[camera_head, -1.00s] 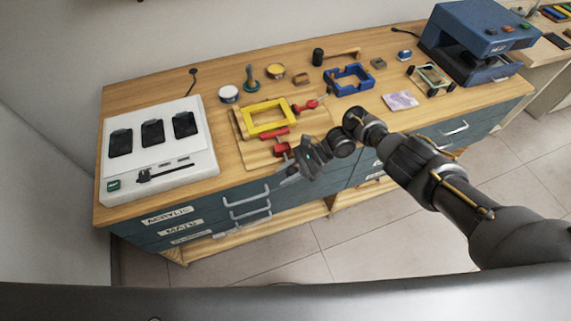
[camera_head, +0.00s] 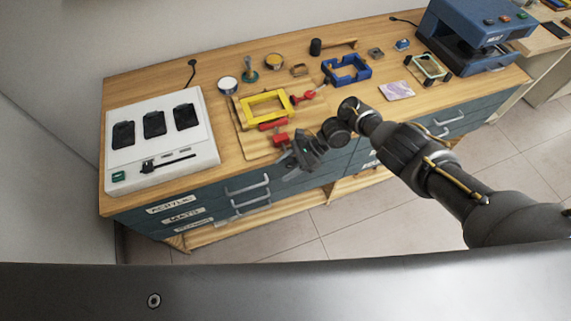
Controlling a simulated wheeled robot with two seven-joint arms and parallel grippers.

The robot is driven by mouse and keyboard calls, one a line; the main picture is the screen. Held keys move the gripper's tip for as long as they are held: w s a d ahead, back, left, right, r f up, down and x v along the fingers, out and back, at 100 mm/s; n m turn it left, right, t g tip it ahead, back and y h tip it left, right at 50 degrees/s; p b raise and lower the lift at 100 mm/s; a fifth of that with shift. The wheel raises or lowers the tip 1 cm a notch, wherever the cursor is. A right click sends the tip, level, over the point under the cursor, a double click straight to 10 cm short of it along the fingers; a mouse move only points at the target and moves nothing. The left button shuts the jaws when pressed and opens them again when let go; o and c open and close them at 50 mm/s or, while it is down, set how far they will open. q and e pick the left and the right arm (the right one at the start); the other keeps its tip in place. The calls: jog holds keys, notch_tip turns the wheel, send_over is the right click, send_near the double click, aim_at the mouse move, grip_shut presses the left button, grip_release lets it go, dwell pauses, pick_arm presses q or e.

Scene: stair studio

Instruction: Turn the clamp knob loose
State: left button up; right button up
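A yellow rectangular frame (camera_head: 267,107) lies on a wooden board (camera_head: 248,141) near the middle of the bench. A red clamp part with a knob-like end (camera_head: 280,138) is at the board's front edge, beside a red bar (camera_head: 272,124). Another red piece (camera_head: 305,95) sits at the frame's right corner; I cannot tell for sure which red part is the clamp knob. My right gripper (camera_head: 287,157) is at the bench's front edge, just right of and in front of the front red part, seemingly apart from it. Its finger opening is too small to tell. My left gripper is not in view.
A white device with three black pads (camera_head: 205,151) stands at the left. A blue frame (camera_head: 347,71), tins (camera_head: 228,84), a mallet (camera_head: 316,46) and a blue press (camera_head: 460,40) stand behind and right. Drawer handles (camera_head: 248,187) stick out below the bench top.

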jog(key=shift+w+r, duration=0.1)
jog(key=shift+r, duration=0.05)
jog(key=shift+r, duration=0.15)
jog(key=p+v, duration=0.1)
jog(key=v, duration=0.9)
jog(key=shift+d, duration=0.3)
